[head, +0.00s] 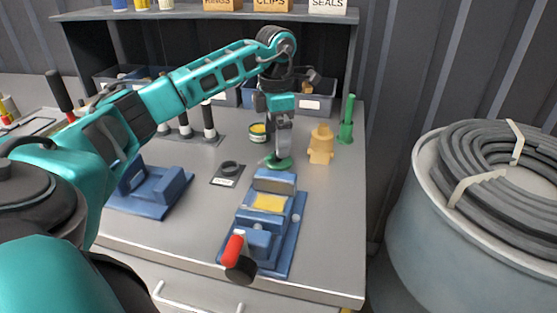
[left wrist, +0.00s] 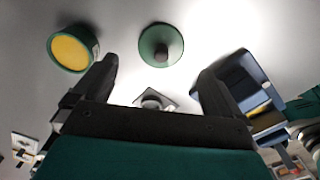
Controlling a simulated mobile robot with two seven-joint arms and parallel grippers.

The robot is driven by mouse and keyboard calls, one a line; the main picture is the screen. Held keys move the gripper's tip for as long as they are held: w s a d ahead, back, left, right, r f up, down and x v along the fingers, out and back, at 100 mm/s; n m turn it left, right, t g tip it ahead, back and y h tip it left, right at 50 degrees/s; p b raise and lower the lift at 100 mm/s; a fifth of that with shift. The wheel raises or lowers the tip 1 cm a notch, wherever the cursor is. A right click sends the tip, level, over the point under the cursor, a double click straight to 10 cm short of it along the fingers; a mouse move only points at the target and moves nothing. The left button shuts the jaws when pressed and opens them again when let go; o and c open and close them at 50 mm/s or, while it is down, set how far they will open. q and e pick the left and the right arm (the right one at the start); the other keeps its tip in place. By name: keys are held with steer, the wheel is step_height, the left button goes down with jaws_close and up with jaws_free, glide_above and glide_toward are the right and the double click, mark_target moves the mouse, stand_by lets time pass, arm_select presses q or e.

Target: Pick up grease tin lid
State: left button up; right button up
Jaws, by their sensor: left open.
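The grease tin lid (head: 278,162) is a green disc with a dark knob, lying on the grey bench top behind the blue vise. In the left wrist view the lid (left wrist: 161,45) lies beyond the fingertips, with its knob facing up. The open green grease tin (head: 258,133) with yellow grease stands just behind and left of the lid; it also shows in the left wrist view (left wrist: 74,48). My left gripper (head: 281,149) points down just above the lid, and in the left wrist view its fingers (left wrist: 158,72) are apart and empty. My right gripper is out of view.
A blue vise (head: 290,230) with a red-handled part stands in front of the lid. A yellow-tan fitting (head: 321,145) and a green post (head: 347,120) stand to the right. A black ring (head: 229,168) on a dark plate lies to the left.

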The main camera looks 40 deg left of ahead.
arm_select(q)
step_height(320, 180, down, 5)
steer(key=shift+r, duration=0.15)
steer(key=shift+f, duration=0.3)
steer(key=c, duration=1)
steer(key=shift+c, duration=0.2)
steer(key=shift+r, duration=0.1)
